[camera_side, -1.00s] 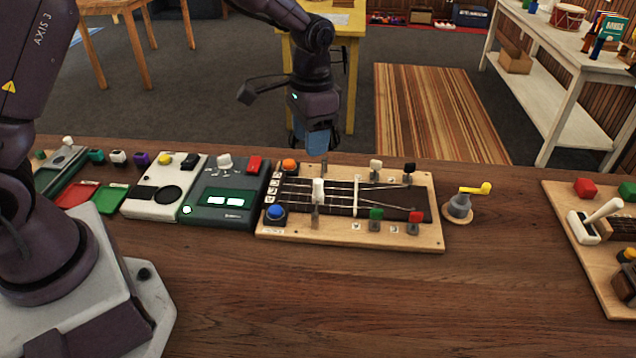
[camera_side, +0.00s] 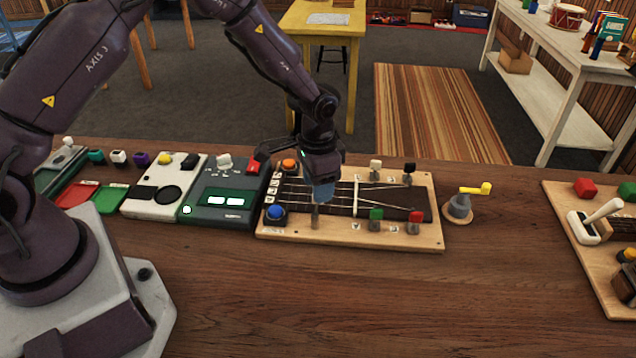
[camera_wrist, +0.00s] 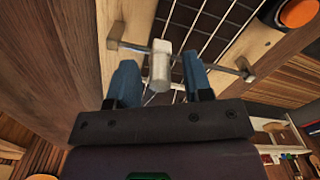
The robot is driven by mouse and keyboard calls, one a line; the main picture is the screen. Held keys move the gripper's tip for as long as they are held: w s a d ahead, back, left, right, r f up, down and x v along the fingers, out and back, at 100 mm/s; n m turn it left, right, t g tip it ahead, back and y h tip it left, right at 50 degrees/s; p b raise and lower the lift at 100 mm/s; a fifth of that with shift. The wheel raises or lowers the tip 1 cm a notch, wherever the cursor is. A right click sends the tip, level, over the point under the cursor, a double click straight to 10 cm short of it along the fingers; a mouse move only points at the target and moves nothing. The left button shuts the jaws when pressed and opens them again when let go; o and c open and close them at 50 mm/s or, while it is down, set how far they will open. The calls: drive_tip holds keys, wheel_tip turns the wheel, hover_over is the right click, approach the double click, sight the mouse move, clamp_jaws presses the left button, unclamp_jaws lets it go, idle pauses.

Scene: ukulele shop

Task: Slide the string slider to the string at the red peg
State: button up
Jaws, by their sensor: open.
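The string board (camera_side: 285,233) is a wooden panel with a dark fretted strip and several strings. The red peg (camera_side: 415,217) and green peg (camera_side: 376,214) stand along its front edge. The white peg (camera_side: 375,165) and black peg (camera_side: 409,168) stand at the back. In the wrist view, the white string slider (camera_wrist: 160,66) sits on a metal rail (camera_wrist: 215,66) across the strings, nearer the rail's left post. My gripper (camera_wrist: 160,82) is open, its blue fingers on either side of the slider, with visible gaps. In the side view my gripper (camera_side: 323,192) hides the slider.
An orange button (camera_side: 290,165) and a blue button (camera_side: 275,213) flank the board's left end, close to my gripper. A green device (camera_side: 243,215) adjoins on the left. A yellow-handled crank (camera_side: 460,206) stands to the right. The table in front is clear.

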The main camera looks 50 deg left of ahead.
drive_tip(key=shift+f, duration=0.1)
clamp_jaws()
drive_tip(key=shift+w+a, duration=0.9)
drive_tip(key=shift+w, duration=0.05)
unclamp_jaws()
wheel_tip(320, 180, up, 13)
